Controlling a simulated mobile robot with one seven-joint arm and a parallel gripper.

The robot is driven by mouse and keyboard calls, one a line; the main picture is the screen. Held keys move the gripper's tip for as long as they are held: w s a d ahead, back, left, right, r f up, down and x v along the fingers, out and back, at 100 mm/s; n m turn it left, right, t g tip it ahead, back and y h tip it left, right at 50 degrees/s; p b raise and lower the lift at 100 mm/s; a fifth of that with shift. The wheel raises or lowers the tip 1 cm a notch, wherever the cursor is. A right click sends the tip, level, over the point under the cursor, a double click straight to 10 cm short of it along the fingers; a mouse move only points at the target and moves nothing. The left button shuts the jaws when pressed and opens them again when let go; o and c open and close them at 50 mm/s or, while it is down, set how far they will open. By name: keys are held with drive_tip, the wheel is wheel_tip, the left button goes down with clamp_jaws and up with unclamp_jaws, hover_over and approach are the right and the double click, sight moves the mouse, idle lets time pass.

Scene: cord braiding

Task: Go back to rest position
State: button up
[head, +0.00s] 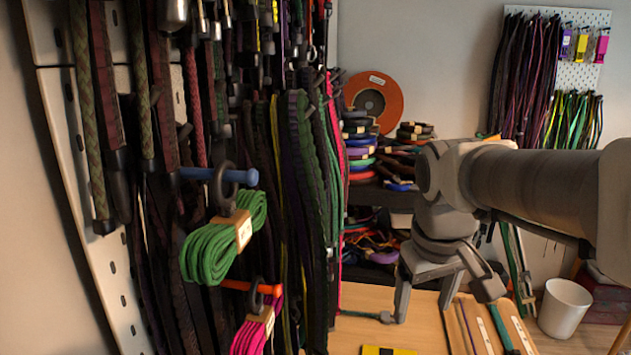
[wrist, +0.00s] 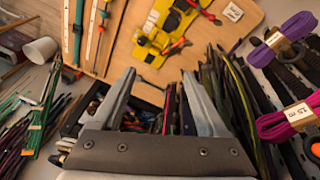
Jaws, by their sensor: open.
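My gripper (head: 427,300) hangs at the right of the head view, above the wooden table, with its fingers pointing down. In the wrist view its two fingers (wrist: 157,82) stand apart with nothing held between them. A green cord bundle (head: 222,245) hangs by a black loop from a blue peg (head: 218,175) on the left, apart from my gripper. A magenta cord bundle (head: 256,330) hangs below it at an orange peg (head: 250,287).
The wooden table (head: 350,335) lies below, with a yellow tool holder (wrist: 168,30) on it. Cords crowd the perforated wall panel (head: 95,250) at left. Shelves with coiled cords (head: 362,150) stand behind. A white bin (head: 563,305) stands at right. Open space separates my gripper from the hanging bundles.

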drive_tip(key=s+a+f+m+t, duration=0.1)
drive_tip(key=s+f+m+t, duration=0.1)
drive_tip(key=s, duration=0.9)
drive_tip(key=shift+a+m+t+y, duration=0.3)
drive_tip(key=shift+t+y, duration=0.1)
